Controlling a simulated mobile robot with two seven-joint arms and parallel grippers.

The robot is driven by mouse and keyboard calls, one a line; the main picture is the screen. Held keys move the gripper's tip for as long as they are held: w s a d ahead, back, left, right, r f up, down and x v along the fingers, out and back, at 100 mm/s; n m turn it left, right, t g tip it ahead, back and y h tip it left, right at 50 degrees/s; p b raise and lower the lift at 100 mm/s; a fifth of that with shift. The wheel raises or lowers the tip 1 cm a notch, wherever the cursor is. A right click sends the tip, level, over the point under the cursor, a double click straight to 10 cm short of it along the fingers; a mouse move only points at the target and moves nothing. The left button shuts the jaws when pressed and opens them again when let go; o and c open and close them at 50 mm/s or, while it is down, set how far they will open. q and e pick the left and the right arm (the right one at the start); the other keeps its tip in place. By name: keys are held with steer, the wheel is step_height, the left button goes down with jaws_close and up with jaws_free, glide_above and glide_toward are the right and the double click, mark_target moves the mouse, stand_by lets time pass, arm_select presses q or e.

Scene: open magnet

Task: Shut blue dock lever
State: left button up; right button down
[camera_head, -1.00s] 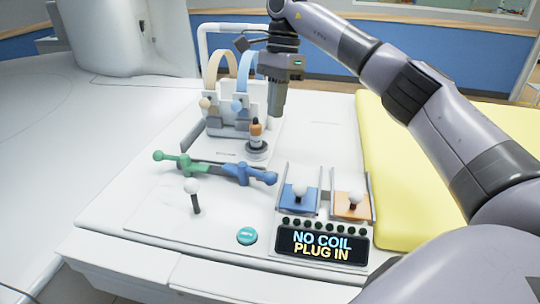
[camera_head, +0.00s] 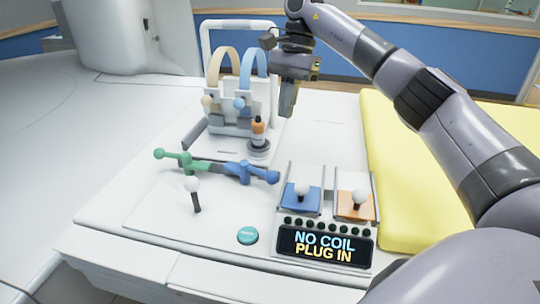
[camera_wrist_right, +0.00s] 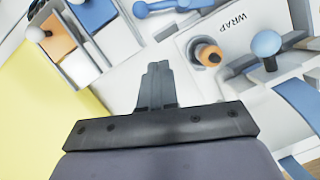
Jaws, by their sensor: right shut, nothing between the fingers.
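A blue lever (camera_head: 250,173) with ball ends lies low on the white table, joined in line with a green lever (camera_head: 180,161); the blue one also shows at the top of the wrist view (camera_wrist_right: 165,7). A blue dock plate (camera_head: 299,199) with a white knob (camera_head: 302,190) sits at front right. A light-blue knob (camera_head: 240,104) stands on the rack below a blue band, and shows in the wrist view (camera_wrist_right: 267,43). My right gripper (camera_head: 287,112) is shut and empty, above the table right of the rack, touching nothing. My left gripper is out of view.
An orange plate (camera_head: 354,207) with a white knob sits beside the blue plate. An orange-capped bottle (camera_head: 258,133) stands near the rack (camera_head: 228,127). A white-knobbed stick (camera_head: 194,196), a teal button (camera_head: 247,235) and a "NO COIL PLUG IN" display (camera_head: 324,247) are at the front. A yellow pad (camera_head: 410,200) lies right.

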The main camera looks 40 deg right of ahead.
steer(key=x, duration=0.9)
steer(key=shift+s+f, duration=0.1)
steer(key=shift+s+a, duration=0.15)
steer(key=shift+a, duration=0.35)
steer(key=shift+s+a, duration=0.2)
steer(key=shift+a, duration=0.25)
steer(key=shift+s+a+f, duration=0.1)
steer(key=shift+s+a, duration=0.05)
steer(key=shift+a, duration=0.3)
steer(key=shift+s+a+f, duration=0.1)
steer(key=shift+s+a, duration=0.05)
steer(key=shift+a, duration=0.25)
steer(key=shift+a, duration=0.1)
steer(key=shift+s+m, duration=0.1)
steer(key=shift+m, duration=0.5)
